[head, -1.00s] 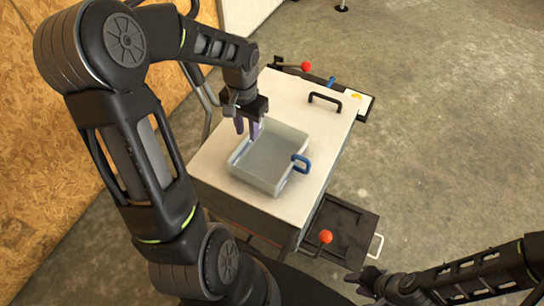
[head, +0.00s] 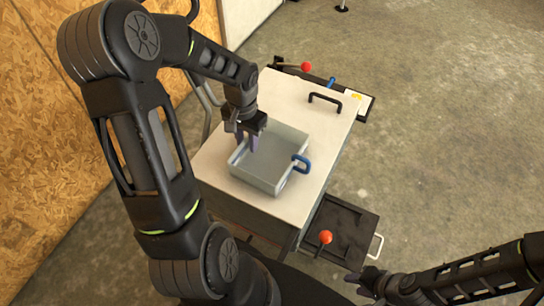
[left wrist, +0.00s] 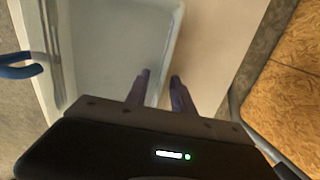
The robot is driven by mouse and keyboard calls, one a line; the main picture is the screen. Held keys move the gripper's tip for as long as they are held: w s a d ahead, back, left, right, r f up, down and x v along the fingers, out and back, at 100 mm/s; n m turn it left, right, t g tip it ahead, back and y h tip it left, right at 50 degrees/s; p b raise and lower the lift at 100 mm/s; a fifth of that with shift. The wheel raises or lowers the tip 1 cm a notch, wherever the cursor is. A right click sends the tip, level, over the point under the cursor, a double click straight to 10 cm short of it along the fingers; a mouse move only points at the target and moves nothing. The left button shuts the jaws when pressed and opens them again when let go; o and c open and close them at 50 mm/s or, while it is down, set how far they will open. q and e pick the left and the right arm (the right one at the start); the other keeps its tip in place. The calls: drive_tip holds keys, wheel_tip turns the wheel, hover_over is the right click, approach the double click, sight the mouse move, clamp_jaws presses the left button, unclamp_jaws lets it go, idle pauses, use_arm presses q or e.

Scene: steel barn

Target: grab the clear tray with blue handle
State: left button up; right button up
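The clear tray (head: 268,180) sits on the white cart top, with a blue handle (head: 301,163) on its right side. The tray (left wrist: 105,50) and its blue handle (left wrist: 20,68) also show in the left wrist view. My left gripper (head: 247,146) points down at the tray's left wall, opposite that handle. In the left wrist view its two fingertips (left wrist: 160,76) are apart, with the tray's wall edge appearing between them; contact is not clear. My right gripper (head: 362,281) is low at the bottom right, away from the tray, and its finger opening is unclear.
The white cart top (head: 318,125) has a black handle (head: 325,102) at its far right and clear surface around the tray. A black shelf (head: 345,230) with a red-knobbed lever (head: 325,237) juts out at the near right. A wooden wall (head: 45,130) stands at left.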

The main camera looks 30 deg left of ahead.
use_arm(q)
drive_tip(key=shift+c, duration=0.4)
clamp_jaws()
idle(1.1)
